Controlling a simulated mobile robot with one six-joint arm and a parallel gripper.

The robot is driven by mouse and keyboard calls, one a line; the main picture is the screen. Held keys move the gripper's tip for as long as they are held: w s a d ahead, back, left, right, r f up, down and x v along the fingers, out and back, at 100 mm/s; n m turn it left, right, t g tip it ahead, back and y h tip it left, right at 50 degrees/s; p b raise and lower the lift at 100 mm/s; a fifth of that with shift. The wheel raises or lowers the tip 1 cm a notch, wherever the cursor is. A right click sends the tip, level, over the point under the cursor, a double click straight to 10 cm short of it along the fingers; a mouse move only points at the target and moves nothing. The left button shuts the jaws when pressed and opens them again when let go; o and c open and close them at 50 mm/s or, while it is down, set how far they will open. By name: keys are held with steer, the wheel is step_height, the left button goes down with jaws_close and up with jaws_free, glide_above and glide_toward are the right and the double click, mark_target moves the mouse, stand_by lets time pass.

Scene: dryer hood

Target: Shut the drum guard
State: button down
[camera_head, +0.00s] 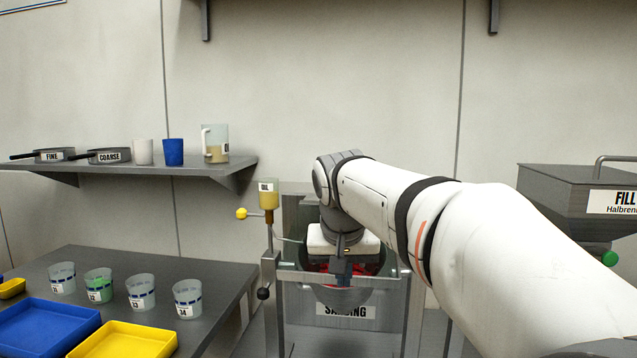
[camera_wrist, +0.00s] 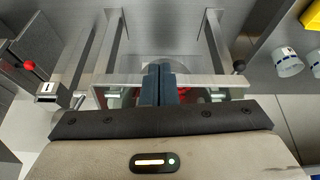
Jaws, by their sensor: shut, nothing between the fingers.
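The drum guard, a clear pane with a grey metal frame bar (camera_head: 299,277), spans the drum stand in the middle of the head view, below my wrist. In the wrist view the bar (camera_wrist: 215,80) crosses behind my fingers. I cannot tell how far the guard stands from closed. The drum (camera_head: 345,298) holds something red and sits behind a SANDING label; my arm partly hides it. My gripper (camera_head: 342,281) points down at the bar, its fingers together and empty. It also shows in the wrist view (camera_wrist: 159,72); whether it touches the bar is unclear.
A post with a yellow knob (camera_head: 242,213) and an amber bottle (camera_head: 268,196) stands left of the drum. The left table (camera_head: 190,262) holds several cups and trays. A shelf (camera_head: 120,166) hangs above it. A fill hopper (camera_head: 560,195) stands at right.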

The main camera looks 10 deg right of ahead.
steer(key=w+r+m+t+p, duration=0.15)
steer(key=r+p, duration=0.25)
steer(key=r, duration=0.5)
steer(key=w+r+p, duration=0.2)
steer(key=r+p, duration=0.2)
steer(key=r, duration=0.5)
steer(key=shift+g, duration=0.25)
steer(key=x, duration=1)
steer(key=shift+w+f, duration=0.2)
steer(key=shift+f, duration=0.1)
steer(key=shift+s+a+f+p, duration=0.1)
steer(key=shift+s+f, duration=0.1)
steer(key=shift+f, duration=0.35)
steer(key=shift+s+a+f+p, duration=0.1)
steer(key=shift+s+f+p, duration=0.1)
steer(key=shift+f, duration=0.4)
steer(key=shift+s+a+f+p, duration=0.1)
steer(key=shift+s+f, duration=0.1)
steer(key=shift+f, duration=0.35)
steer(key=shift+f, duration=0.1)
step_height(320, 180, down, 4)
steer(key=b, duration=0.3)
steer(key=shift+r+b, duration=0.25)
steer(key=shift+b, duration=0.1)
steer(key=shift+r, duration=0.1)
